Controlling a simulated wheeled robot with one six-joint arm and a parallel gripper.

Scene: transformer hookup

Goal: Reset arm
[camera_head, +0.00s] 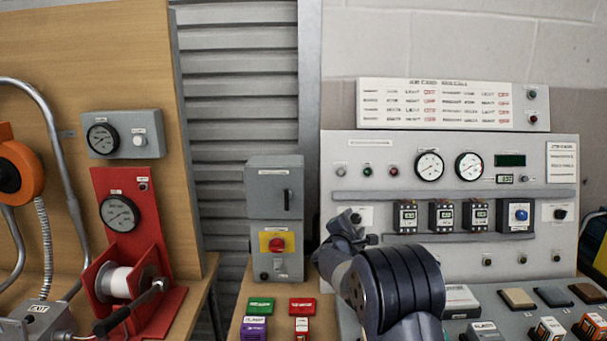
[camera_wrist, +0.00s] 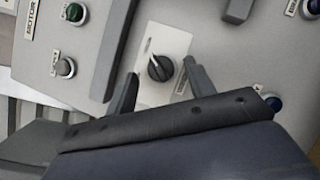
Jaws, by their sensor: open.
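My gripper (camera_head: 345,235) is at the left part of the grey control panel (camera_head: 450,262) in the head view, with my dark arm below it. In the wrist view my gripper (camera_wrist: 161,74) is open. Its two dark fingers stand on either side of a black rotary knob (camera_wrist: 160,68) on a white plate (camera_wrist: 172,40). A gap shows between the knob and the fingers, and nothing is held. In the head view the knob's plate is partly hidden behind my gripper.
A grey box with a red emergency button (camera_head: 277,244) stands left of my gripper. A red winch (camera_head: 125,270) with a crank is farther left. Several coloured blocks (camera_head: 260,306) and a sloped console with tiles (camera_head: 517,298) lie in front. In the wrist view, a green button (camera_wrist: 75,13) is upper left.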

